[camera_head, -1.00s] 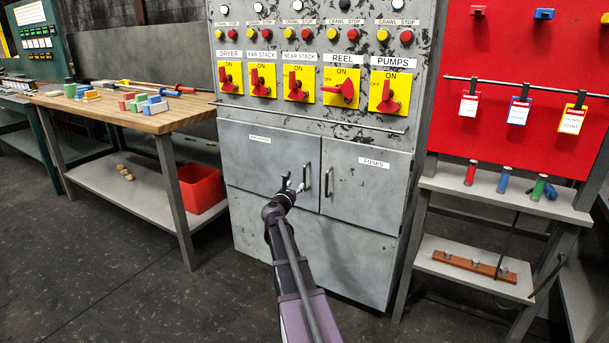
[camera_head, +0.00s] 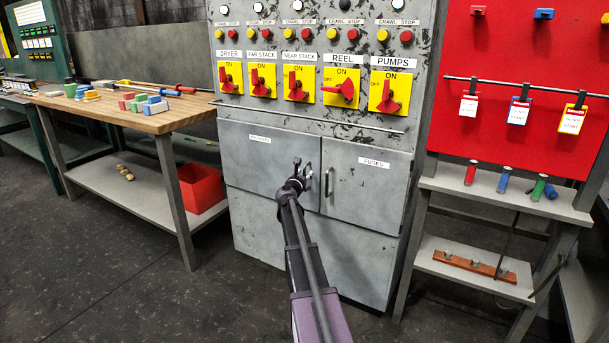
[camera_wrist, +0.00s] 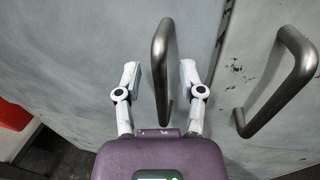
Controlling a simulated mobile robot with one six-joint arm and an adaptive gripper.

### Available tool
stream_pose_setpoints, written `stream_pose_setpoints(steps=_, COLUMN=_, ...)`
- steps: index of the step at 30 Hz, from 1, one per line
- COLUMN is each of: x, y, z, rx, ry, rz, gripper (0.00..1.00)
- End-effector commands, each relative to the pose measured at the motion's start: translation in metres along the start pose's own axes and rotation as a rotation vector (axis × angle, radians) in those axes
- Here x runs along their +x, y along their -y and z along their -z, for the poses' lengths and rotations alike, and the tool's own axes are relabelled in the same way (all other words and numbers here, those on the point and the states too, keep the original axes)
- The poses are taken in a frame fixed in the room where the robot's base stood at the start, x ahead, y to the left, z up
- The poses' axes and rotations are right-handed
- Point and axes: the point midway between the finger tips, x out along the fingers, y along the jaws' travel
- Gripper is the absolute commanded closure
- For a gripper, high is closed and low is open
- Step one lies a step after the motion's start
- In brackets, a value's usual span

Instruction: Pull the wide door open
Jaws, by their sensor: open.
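The wide door (camera_head: 258,163) is the left grey door of the cabinet, with a small label on it, and it is shut. Its dark metal bar handle (camera_wrist: 160,62) stands upright near its right edge. My gripper (camera_wrist: 159,75) is open, with one fingertip on each side of that handle in the wrist view; I cannot tell if either touches it. In the head view my gripper (camera_head: 302,168) is in front of the door's right edge and hides most of its handle. The narrower door (camera_head: 366,184), labelled FUSES, is shut, with its own handle (camera_wrist: 282,82) to the right.
A row of red switches on yellow plates (camera_head: 296,84) and a thin rail (camera_head: 310,118) lie above the doors. A wooden workbench (camera_head: 150,118) stands left with a red bin (camera_head: 202,188) below. Shelves (camera_head: 505,193) stand right. The floor before the cabinet is open.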

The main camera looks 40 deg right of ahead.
Motion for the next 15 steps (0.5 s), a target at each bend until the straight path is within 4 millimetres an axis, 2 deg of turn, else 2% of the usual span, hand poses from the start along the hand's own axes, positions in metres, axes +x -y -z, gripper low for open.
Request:
stream_pose_setpoints(steps=5, x=-0.0002, y=0.0001, z=0.0, rx=0.0, ry=0.0, rz=0.0, gripper=0.49)
stream_pose_setpoints(steps=6, x=-0.0002, y=0.0001, z=0.0, rx=0.0, ry=0.0, rz=0.0, gripper=0.52)
stream_pose_setpoints(steps=11, x=-0.0003, y=0.0, z=0.0, rx=0.0, ry=0.0, rz=0.0, gripper=0.99)
stream_pose_setpoints(steps=15, x=-0.0002, y=-0.0001, z=0.0, rx=0.0, ry=0.0, rz=0.0, gripper=1.0)
